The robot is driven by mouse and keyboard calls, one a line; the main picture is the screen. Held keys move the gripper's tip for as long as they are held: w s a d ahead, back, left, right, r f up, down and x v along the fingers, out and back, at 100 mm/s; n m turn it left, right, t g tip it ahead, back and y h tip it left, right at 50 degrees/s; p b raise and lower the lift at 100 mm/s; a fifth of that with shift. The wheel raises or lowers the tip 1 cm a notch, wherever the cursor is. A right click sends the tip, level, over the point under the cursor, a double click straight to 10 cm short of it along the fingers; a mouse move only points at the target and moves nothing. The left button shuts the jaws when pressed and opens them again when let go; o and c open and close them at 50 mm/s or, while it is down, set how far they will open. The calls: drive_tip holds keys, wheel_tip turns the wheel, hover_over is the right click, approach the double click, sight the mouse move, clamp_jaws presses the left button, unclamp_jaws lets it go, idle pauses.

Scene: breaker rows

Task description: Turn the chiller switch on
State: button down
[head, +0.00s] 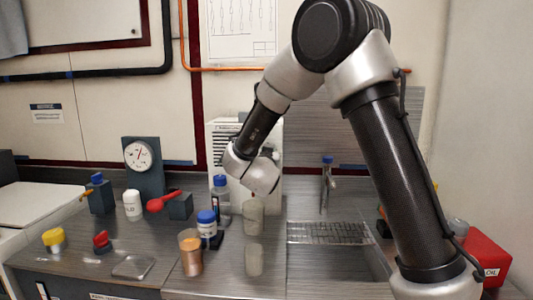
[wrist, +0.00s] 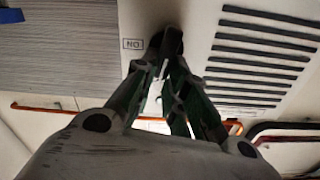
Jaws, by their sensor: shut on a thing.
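The chiller is a white box (head: 272,131) with dark slats, standing against the back wall behind my wrist in the head view. In the wrist view its white face (wrist: 198,18) shows upside down, with dark slats and a small ON label (wrist: 132,43). My gripper (wrist: 168,44) is at this face, right beside the label. Its fingers come together and are shut on the chiller switch, which the fingertips mostly hide. I cannot tell which way the switch is set. In the head view my wrist hides the fingers and the switch.
Bottles, including a blue-lidded jar (head: 207,223), and a copper-coloured cup (head: 190,252) stand close below my wrist. A gauge (head: 139,155) and a red-handled valve (head: 163,201) are at left.

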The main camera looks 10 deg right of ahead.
drive_tip(key=shift+s+d+f+m, duration=0.1)
drive_tip(key=shift+d+f+m, duration=0.25)
drive_tip(key=shift+m, duration=2.2)
drive_tip(key=shift+s+d+f+m, duration=0.1)
drive_tip(key=shift+d+f+m, duration=0.3)
drive_tip(key=shift+m, duration=2.2)
drive_tip(key=shift+s+d+f+m, duration=0.15)
drive_tip(key=shift+f+m, duration=0.35)
drive_tip(key=shift+m, duration=2.05)
drive_tip(key=c, duration=1.4)
unclamp_jaws()
drive_tip(key=shift+c, duration=0.2)
drive_tip(key=v, duration=1.2)
